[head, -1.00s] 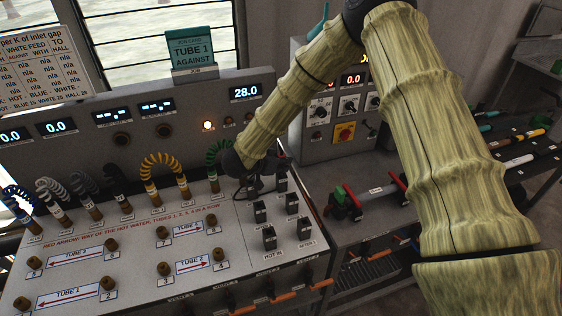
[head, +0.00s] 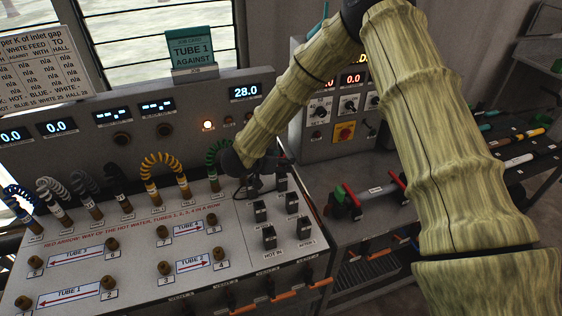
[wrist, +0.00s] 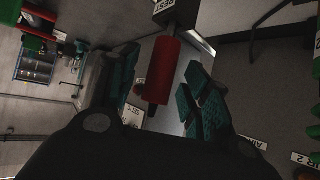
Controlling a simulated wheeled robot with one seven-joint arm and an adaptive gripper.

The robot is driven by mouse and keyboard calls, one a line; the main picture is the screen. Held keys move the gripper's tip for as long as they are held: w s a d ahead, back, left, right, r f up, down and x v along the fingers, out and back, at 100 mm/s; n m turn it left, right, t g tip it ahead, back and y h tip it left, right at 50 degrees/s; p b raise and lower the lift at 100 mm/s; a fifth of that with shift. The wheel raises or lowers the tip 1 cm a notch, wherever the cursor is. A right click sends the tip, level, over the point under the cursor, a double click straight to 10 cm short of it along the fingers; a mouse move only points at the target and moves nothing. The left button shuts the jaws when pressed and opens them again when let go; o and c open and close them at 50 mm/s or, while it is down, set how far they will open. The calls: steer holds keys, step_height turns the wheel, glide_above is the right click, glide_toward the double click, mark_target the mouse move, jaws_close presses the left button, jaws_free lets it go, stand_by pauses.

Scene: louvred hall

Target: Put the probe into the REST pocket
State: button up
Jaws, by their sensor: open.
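My gripper (wrist: 163,66) is open in the wrist view, with a teal-padded finger on each side. A red cylinder with a dark narrow end, apparently the probe (wrist: 161,70), lies between the fingers, with gaps on both sides. A REST label (wrist: 166,4) shows beside its upper end. I cannot tell whether the probe sits in the REST pocket, as the pocket is not clear. In the head view my gripper (head: 264,178) is dark and low over the bench panel's back right part, and the probe is hidden there.
The bench panel (head: 135,225) carries coiled hoses, brown knobs and several black pockets, including one by the HOT IN label (head: 269,237). An upright instrument panel (head: 180,110) stands behind. A lower table (head: 375,222) with a red-handled item is to the right.

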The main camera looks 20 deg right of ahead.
step_height(320, 180, up, 6)
steer(key=s+a+p, duration=0.1)
steer(key=a+p, duration=0.1)
steer(key=p, duration=0.2)
steer(key=shift+s+a+f, duration=0.15)
steer(key=shift+s+a, duration=0.1)
steer(key=shift+s, duration=0.15)
steer(key=v, duration=1.2)
